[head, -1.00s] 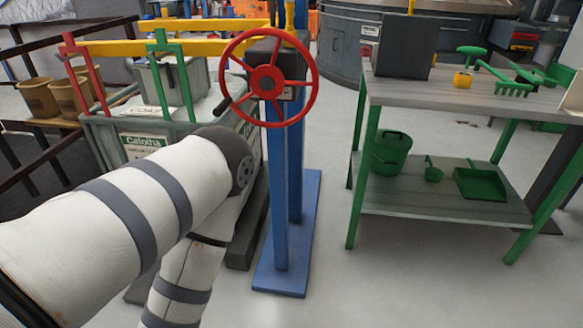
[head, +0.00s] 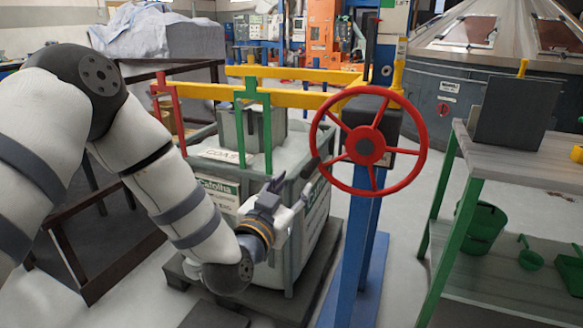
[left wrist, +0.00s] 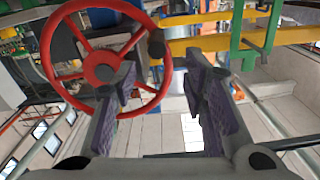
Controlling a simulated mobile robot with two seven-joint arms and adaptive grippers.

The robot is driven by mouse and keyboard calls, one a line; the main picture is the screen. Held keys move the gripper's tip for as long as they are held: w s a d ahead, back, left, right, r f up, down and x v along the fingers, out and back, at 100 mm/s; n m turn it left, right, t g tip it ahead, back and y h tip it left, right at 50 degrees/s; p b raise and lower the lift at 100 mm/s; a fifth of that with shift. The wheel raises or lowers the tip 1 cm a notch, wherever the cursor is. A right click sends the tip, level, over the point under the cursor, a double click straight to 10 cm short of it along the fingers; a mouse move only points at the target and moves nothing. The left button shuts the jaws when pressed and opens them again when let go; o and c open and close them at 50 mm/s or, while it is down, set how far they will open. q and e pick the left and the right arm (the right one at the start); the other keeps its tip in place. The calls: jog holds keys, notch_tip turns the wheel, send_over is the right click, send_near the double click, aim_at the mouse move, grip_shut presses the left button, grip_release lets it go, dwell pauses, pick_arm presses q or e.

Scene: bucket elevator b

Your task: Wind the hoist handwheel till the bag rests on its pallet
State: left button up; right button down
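The red handwheel (head: 409,153) stands on a blue post (head: 357,250) in the head view. Its dark crank knob (head: 311,166) sits at the wheel's lower left. My left gripper (head: 286,196) is below and left of the knob, apart from it, fingers pointing up toward it. The left wrist view shows the fingers (left wrist: 160,72) open and empty, with the knob (left wrist: 156,48) beyond the gap and the wheel (left wrist: 50,62) to the left. A grey, green-labelled bag or bin (head: 301,250) stands over a dark pallet (head: 186,270); any gap beneath is unclear. My right gripper is not in view.
Yellow rails (head: 290,98) with red and green uprights cross above the bin. A green-legged bench (head: 515,167) with green tools stands at right. Dark railings (head: 65,255) are at left. Floor between post and bench is clear.

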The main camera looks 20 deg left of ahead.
aim_at(309, 169)
pick_arm(q)
jog(key=w, duration=0.3)
jog(key=w+b, duration=0.1)
jog(key=w, duration=0.5)
jog(key=shift+w+d+f, duration=0.2)
jog(key=shift+d+f, duration=0.1)
jog(key=shift+d, duration=0.05)
jog(key=shift+w+r, duration=0.15)
jog(key=shift+w, duration=0.3)
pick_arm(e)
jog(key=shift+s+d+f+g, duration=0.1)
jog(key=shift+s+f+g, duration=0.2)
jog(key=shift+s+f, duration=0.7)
pick_arm(q)
grip_shut()
